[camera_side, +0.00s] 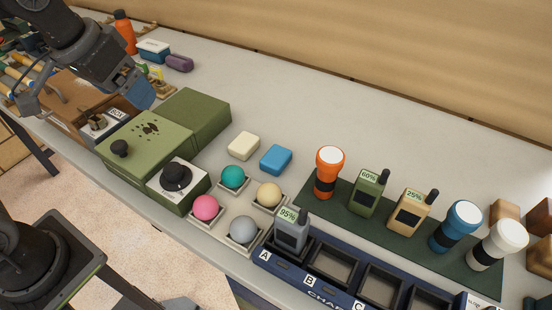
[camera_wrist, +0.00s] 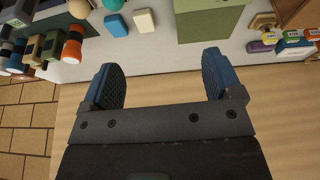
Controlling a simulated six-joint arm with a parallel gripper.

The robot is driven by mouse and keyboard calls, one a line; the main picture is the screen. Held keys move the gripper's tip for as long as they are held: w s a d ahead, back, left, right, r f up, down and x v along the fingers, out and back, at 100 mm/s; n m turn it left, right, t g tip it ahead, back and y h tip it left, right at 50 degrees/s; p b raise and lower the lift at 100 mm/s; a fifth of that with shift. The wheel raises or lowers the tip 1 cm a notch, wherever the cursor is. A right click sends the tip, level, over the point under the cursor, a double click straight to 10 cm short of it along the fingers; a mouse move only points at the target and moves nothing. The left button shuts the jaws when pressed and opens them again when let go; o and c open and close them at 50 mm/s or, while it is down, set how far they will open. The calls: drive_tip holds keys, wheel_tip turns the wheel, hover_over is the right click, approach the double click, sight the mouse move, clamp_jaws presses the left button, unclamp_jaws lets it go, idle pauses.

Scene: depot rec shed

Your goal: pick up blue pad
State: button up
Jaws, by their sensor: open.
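The blue pad (camera_side: 276,160) lies flat on the grey table, right of the cream pad (camera_side: 244,146), with a small gap between them. In the wrist view the blue pad (camera_wrist: 116,25) is near the top, left of the cream pad (camera_wrist: 145,21). My gripper (camera_wrist: 160,68) is open, with nothing between its blue-tipped fingers. In the side view my gripper (camera_side: 140,93) is at the upper left, raised near the green box and well apart from the blue pad.
A green box (camera_side: 208,114) stands left of the pads. Several balls, including a teal ball (camera_side: 233,177), sit on small trays in front. An orange flashlight (camera_side: 329,172) and radios stand on a dark green mat (camera_side: 470,273) to the right. The table behind the pads is clear.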

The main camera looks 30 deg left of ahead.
drive_tip(key=w+d+f+g, duration=0.2)
drive_tip(key=w+d, duration=0.5)
drive_tip(key=w, duration=0.5)
drive_tip(key=g, duration=0.2)
approach(276, 156)
wheel_tip(276, 156, down, 5)
drive_tip(key=shift+w+a+f, duration=0.1)
drive_tip(key=shift+a, duration=0.05)
drive_tip(key=shift+d+f, duration=0.15)
drive_tip(key=shift+f, duration=1.15)
drive_tip(key=shift+d+f, duration=0.15)
drive_tip(key=shift+f, duration=1.15)
drive_tip(key=c, duration=1)
drive_tip(key=shift+r, duration=0.1)
